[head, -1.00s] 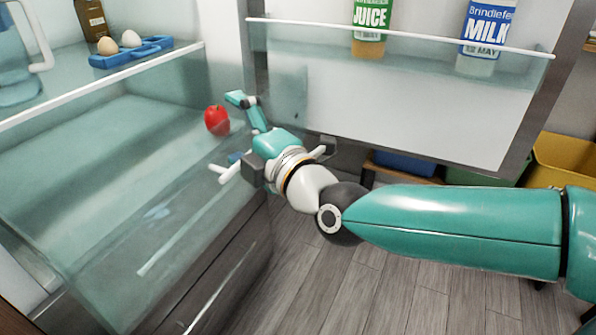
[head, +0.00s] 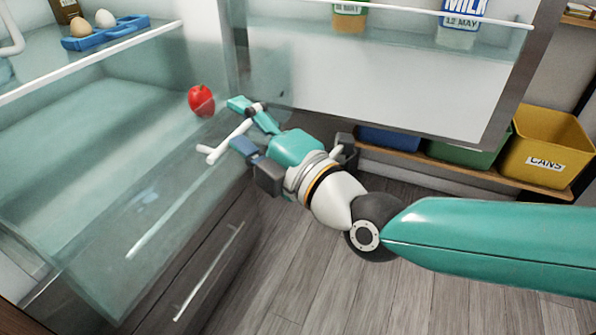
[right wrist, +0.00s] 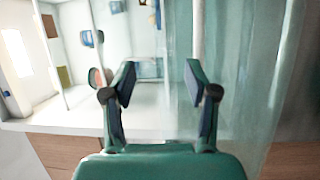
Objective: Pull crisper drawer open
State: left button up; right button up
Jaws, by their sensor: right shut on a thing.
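The crisper drawer (head: 165,190) is a clear, greenish box low in the fridge on the left. Its white handle bar (head: 228,142) stands at the front near the drawer's far end. My right gripper (head: 243,124) is at this bar, one teal finger on the far side and one on the near side, and is shut on it. In the right wrist view both fingers of the right gripper (right wrist: 160,85) show, with clear panels and blurred shelves beyond. The exact contact is hard to see there. My left gripper is not in view.
A dark lower drawer (head: 208,265) is below. The wooden floor (head: 310,275) in front is clear.

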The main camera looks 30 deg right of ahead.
jog(key=f+b+v, duration=0.1)
jog(key=b+v, duration=0.2)
jog(key=v, duration=0.8)
dwell(0.6)
jog(key=shift+a, duration=0.1)
